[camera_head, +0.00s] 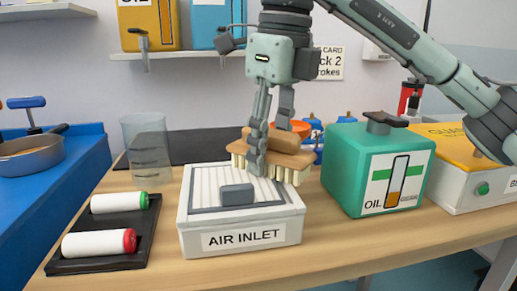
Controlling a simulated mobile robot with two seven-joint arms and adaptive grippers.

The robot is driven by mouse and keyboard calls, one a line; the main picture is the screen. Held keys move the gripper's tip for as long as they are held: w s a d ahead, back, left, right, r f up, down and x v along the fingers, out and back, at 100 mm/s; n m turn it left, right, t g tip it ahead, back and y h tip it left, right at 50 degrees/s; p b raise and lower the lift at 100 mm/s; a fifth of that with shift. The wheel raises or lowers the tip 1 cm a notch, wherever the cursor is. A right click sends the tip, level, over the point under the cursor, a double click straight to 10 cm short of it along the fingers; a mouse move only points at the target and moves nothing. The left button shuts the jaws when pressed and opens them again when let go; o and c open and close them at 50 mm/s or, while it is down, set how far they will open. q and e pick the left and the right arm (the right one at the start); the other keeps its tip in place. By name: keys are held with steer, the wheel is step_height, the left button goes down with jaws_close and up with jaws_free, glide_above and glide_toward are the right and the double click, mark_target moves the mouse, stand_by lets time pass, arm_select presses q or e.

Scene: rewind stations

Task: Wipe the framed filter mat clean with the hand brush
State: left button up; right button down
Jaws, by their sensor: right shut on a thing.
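The framed filter mat (205,184) is pale and ribbed, set in the top of a white box (243,236) labelled "AIR INLET". A grey block (237,194) sits at the front middle of the mat. My right gripper (267,142) comes down from above, shut on the hand brush (290,160), which has a wooden body and cream bristles pointing down. The brush is over the back right part of the mat and overhangs its right edge. I cannot tell whether the bristles touch the mat. The brush and fingers hide that corner. My left gripper is not in view.
A green oil can (351,170) stands close right of the box. A black tray (103,266) with two white rollers lies at the left front, and a clear beaker (147,148) stands behind it. A white machine with a yellow top (468,188) is far right.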

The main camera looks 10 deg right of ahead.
steer(key=shift+r+p, duration=2.55)
steer(key=shift+r, duration=0.5)
steer(key=shift+r, duration=0.1)
step_height(320, 180, up, 3)
steer(key=p, duration=0.2)
steer(key=shift+p, duration=0.4)
